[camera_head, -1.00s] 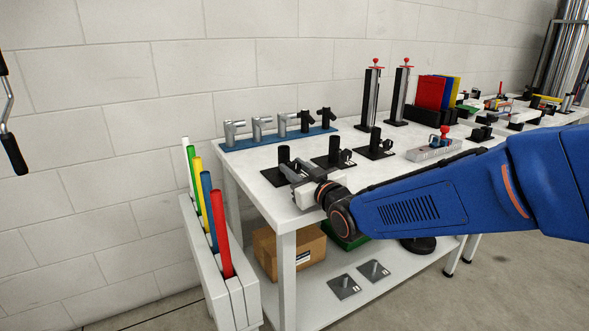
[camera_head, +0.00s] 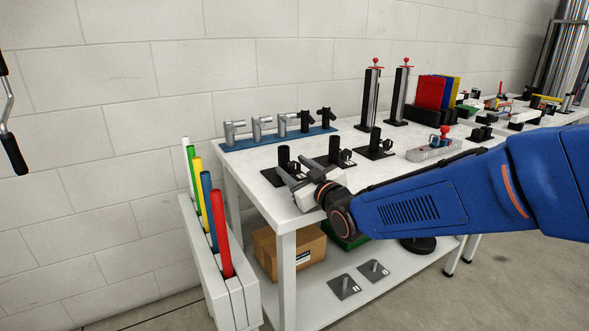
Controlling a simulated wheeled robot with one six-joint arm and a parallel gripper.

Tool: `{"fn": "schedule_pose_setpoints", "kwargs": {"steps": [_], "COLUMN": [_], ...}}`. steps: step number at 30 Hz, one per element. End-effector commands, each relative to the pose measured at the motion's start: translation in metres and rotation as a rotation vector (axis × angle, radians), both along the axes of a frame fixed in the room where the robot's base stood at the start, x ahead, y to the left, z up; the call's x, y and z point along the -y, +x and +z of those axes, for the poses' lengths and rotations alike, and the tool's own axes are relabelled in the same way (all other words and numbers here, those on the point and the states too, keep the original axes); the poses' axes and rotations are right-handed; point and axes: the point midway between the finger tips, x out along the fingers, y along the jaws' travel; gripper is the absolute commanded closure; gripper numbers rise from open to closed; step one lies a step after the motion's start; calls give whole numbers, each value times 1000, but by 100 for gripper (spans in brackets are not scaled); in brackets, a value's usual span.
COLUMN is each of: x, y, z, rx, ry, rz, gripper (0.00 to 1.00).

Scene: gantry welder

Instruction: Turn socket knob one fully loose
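Three black sockets, each an upright tube on a flat base plate, stand in a row on the white table. The nearest socket (camera_head: 284,157) is at the left, the middle socket (camera_head: 334,149) and the far socket (camera_head: 375,138) are to its right. Each of the latter two shows a small dark knob on its right side. My gripper (camera_head: 291,176) is right at the nearest socket, its fingers by the lower tube. The nearest socket's knob is hidden behind the gripper, and I cannot tell whether the fingers are closed on it.
A blue rack (camera_head: 270,141) with grey and black fittings lies behind the sockets. A grey block (camera_head: 434,149) with a red-topped part lies to the right. A bin of coloured tubes (camera_head: 233,291) stands at the table's left end. A cardboard box (camera_head: 310,249) sits on the lower shelf.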

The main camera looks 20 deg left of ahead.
Motion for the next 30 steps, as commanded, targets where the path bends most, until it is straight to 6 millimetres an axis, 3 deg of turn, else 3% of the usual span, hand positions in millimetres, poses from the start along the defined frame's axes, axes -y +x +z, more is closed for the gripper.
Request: {"fn": "schedule_pose_setpoints", "kwargs": {"steps": [11,30], "x": [9,91], "y": [-7,-77], "z": [1,0], "rx": [0,1], "ry": [1,1], "rz": [0,-1], "gripper": [52,52]}}
